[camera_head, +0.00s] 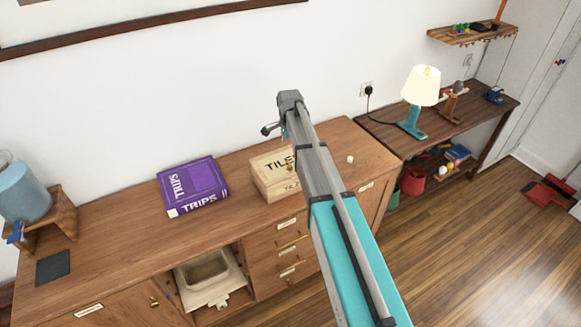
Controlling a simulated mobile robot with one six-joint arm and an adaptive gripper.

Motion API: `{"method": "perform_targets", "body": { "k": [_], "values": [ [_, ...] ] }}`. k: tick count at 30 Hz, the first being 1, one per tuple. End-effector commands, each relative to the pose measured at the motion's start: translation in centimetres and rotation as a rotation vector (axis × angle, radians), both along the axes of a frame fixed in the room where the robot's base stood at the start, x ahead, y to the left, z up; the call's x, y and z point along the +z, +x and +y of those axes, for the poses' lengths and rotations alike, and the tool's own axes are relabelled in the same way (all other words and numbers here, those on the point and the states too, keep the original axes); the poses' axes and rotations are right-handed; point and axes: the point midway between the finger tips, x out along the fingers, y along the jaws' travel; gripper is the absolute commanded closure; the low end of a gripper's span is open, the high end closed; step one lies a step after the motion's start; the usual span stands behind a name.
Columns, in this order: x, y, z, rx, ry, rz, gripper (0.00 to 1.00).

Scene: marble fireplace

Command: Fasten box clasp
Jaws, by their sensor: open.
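A light wooden box (265,186) with dark lettering beginning "TILE" stands on the long wooden cabinet (120,240), near its back right. Its lid looks down. My arm crosses in front of the box and hides its right part. I cannot make out the clasp or tell whether it is fastened. My gripper (268,129) is at the far end of the arm, small and partly hidden, above and behind the box in the picture. It is open, with nothing visible in it and apart from the box.
A purple book (193,186) lies left of the box. A small white object (350,159) lies to its right. A blue container (22,192) on a wooden stand is at far left. A lamp (421,88) stands on the side table. The cabinet's front left is mostly clear.

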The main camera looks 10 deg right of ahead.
Motion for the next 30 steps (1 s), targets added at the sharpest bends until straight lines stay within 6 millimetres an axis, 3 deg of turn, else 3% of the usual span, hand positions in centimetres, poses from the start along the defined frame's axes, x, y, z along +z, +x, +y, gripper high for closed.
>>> {"method": "perform_targets", "body": {
  "k": [30],
  "values": [
    [-8.0, 0.0, -0.1, -0.001, 0.000, 0.001, 0.00]
  ]
}}
